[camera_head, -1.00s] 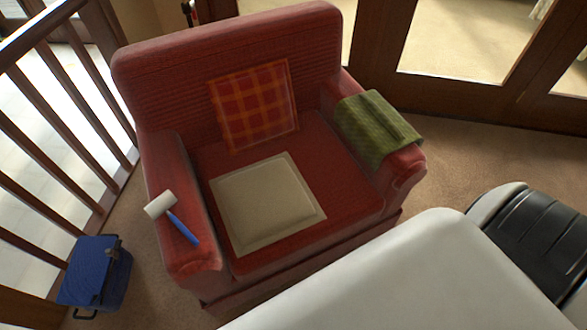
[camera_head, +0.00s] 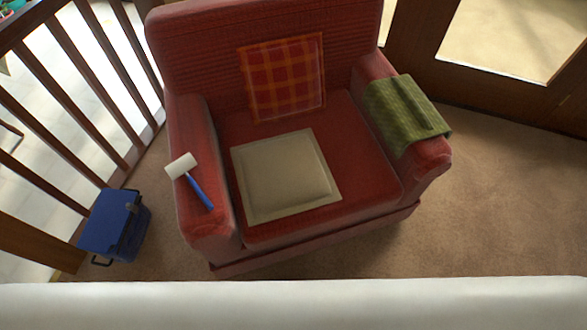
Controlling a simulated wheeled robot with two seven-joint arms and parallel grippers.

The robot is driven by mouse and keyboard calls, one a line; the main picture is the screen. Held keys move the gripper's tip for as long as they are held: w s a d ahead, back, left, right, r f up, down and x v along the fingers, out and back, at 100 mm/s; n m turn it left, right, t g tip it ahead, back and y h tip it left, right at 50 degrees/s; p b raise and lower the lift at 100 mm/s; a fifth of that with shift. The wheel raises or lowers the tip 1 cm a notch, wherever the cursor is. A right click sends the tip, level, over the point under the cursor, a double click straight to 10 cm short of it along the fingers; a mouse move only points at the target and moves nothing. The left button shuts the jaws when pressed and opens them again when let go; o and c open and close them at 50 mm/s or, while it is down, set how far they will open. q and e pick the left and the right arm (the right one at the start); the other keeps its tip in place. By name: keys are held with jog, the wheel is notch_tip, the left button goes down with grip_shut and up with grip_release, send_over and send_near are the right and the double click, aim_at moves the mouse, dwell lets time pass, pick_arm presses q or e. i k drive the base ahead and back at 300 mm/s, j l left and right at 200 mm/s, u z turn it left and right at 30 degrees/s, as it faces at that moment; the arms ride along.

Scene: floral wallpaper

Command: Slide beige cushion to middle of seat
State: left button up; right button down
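The beige cushion (camera_head: 286,175) is square and lies flat on the seat of the red armchair (camera_head: 365,172). It sits left of the seat's middle, close to the chair's left armrest, and reaches near the front edge. Bare red seat shows to its right. An orange-red plaid cushion (camera_head: 283,76) leans upright against the backrest behind it. Neither of my grippers shows in the head view.
A lint roller with a blue handle (camera_head: 200,192) lies on the left armrest. A green folded cloth (camera_head: 404,112) drapes over the right armrest. Carpet (camera_head: 510,205) at right is clear.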

aim_at(288, 174)
jog(key=i+l+u, duration=0.1)
jog(key=l+u, duration=0.3)
jog(key=l, duration=0.2)
jog(key=l+u, duration=0.45)
jog(key=l, duration=0.2)
jog(key=k+l+u, duration=0.1)
jog(key=l+u, duration=0.3)
jog(key=l, duration=0.2)
